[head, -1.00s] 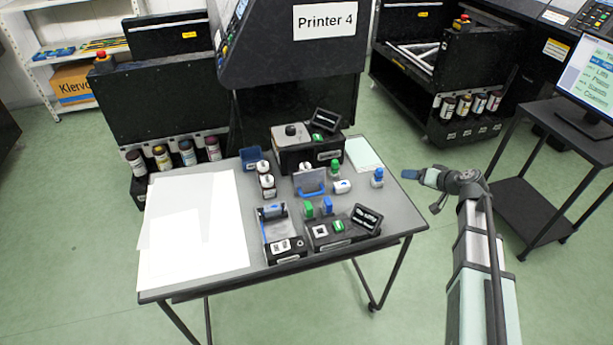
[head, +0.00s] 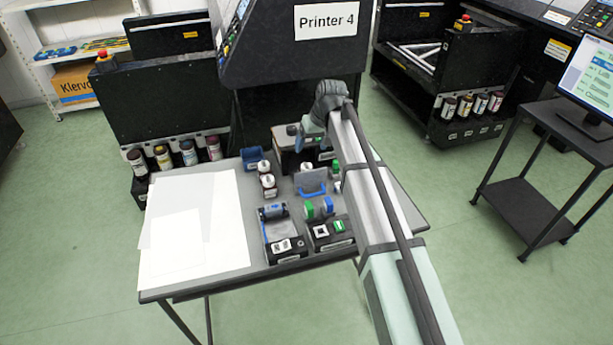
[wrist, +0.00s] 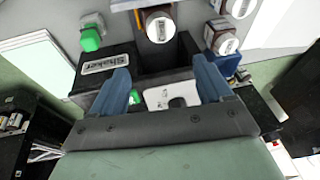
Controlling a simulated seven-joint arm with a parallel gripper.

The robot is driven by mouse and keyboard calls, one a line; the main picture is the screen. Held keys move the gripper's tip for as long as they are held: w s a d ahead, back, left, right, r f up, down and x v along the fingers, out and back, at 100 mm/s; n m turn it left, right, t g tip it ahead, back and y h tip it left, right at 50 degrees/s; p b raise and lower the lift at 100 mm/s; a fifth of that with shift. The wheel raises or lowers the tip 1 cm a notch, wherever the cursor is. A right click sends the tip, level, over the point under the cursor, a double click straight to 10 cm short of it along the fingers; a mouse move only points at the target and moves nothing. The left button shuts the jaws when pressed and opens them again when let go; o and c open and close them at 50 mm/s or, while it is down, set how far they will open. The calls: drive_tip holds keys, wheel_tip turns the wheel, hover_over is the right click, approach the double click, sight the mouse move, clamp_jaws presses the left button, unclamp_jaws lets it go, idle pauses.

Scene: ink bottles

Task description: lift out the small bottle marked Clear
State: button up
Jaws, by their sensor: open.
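My gripper (head: 300,143) is above the black box marked Shaker (head: 284,160) at the back of the table. In the wrist view my gripper (wrist: 161,68) has its two blue fingers wide apart, with nothing held. In the head view white-capped bottles (head: 267,181) stand left of centre. I cannot read which bottle is marked Clear.
A green-capped bottle (wrist: 90,38) stands beside the Shaker. A blue holder (head: 252,157) is at the table's back left. Black stands (head: 285,248) and a clear panel with a blue handle (head: 312,184) crowd the middle. White sheets (head: 190,225) cover the left side. My arm hides the right side.

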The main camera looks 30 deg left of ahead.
sight(306, 166)
wheel_tip(306, 166, up, 3)
drive_tip(key=s+a+h, duration=0.1)
drive_tip(key=s+h, duration=0.1)
drive_tip(key=h, duration=0.1)
drive_tip(key=shift+m+g+h, duration=0.3)
drive_tip(key=shift+m+g, duration=0.1)
drive_tip(key=f, duration=0.8)
drive_tip(key=shift+s+a+f, duration=0.1)
drive_tip(key=shift+s+a, duration=0.05)
drive_tip(key=shift+s, duration=0.1)
drive_tip(key=shift+w+f, duration=0.25)
drive_tip(key=shift+f, duration=1.15)
drive_tip(key=shift+w+f, duration=0.2)
drive_tip(key=shift+f, duration=1.15)
drive_tip(key=shift+c, duration=0.4)
drive_tip(key=c, duration=1.2)
drive_tip(key=shift+r, duration=5.65)
